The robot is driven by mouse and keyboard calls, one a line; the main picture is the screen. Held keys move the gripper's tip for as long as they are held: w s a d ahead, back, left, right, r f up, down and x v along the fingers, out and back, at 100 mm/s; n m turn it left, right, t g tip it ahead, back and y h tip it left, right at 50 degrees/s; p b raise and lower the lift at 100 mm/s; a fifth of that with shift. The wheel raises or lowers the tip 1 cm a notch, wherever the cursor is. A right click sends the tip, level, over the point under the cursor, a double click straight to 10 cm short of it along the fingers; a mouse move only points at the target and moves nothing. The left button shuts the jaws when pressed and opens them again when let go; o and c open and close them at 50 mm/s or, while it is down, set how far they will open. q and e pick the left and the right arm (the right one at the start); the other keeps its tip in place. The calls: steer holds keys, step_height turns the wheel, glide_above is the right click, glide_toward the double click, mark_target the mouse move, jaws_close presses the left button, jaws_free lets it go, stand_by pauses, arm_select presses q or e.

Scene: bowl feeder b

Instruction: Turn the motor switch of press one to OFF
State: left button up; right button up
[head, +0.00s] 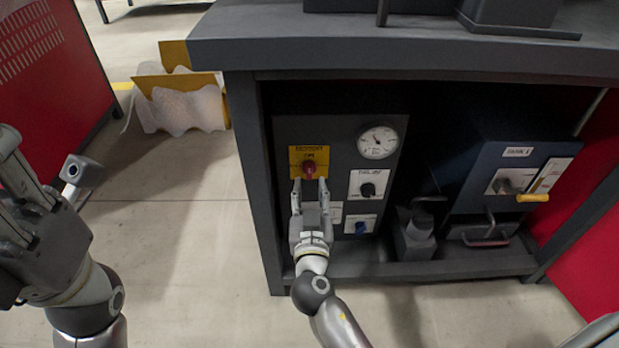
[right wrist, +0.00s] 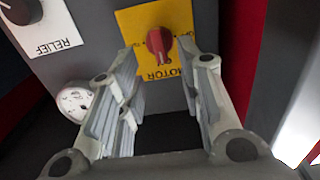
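The motor switch (head: 309,168) is a red knob on a yellow plate (head: 321,155) at the upper left of a dark panel under the bench. In the right wrist view the red knob (right wrist: 159,43) shows on the yellow plate marked MOTOR, beyond and between my fingers. My right gripper (head: 310,184) is open just below and in front of the knob; its fingers (right wrist: 165,65) point at the plate with nothing between them. I cannot tell if they touch the knob. My left gripper (head: 20,190) is at the left edge, partly cut off, away from the panel.
A tank box (head: 515,152) with a yellow handle stands at right. The bench top (head: 420,45) overhangs.

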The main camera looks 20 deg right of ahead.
mark_target(309, 173)
steer(key=shift+x, duration=2.5)
jaws_close()
